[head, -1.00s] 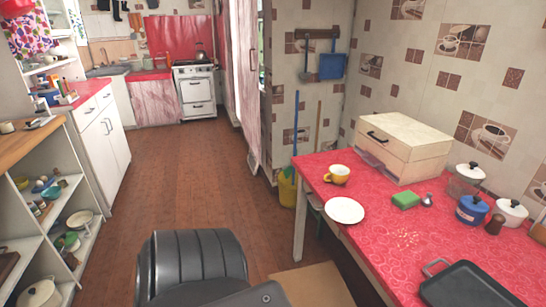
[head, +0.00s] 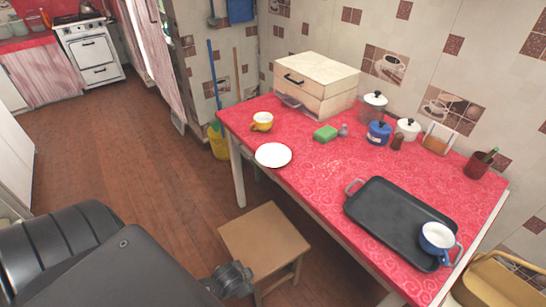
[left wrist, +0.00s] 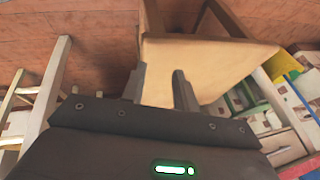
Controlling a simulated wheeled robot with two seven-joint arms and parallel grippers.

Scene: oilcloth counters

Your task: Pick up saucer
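The saucer (head: 273,155) is a plain white round dish. It lies flat on the red table near its left front edge, with nothing on it. The left wrist view does not show it. My left gripper (left wrist: 159,90) shows in the left wrist view with its two fingers apart and nothing between them; the wooden stool is behind them. In the head view a dark part of mine shows at the bottom, lower than the tabletop and away from the saucer; I cannot tell if it is a gripper. My right gripper is not identifiable in either view.
A yellow cup (head: 262,121) stands just behind the saucer, and a green sponge (head: 325,133) to its right. A wooden stool (head: 264,238) stands before the red table (head: 318,185). A black tray (head: 390,215) holds a blue-and-white cup (head: 437,238). Open floor lies left.

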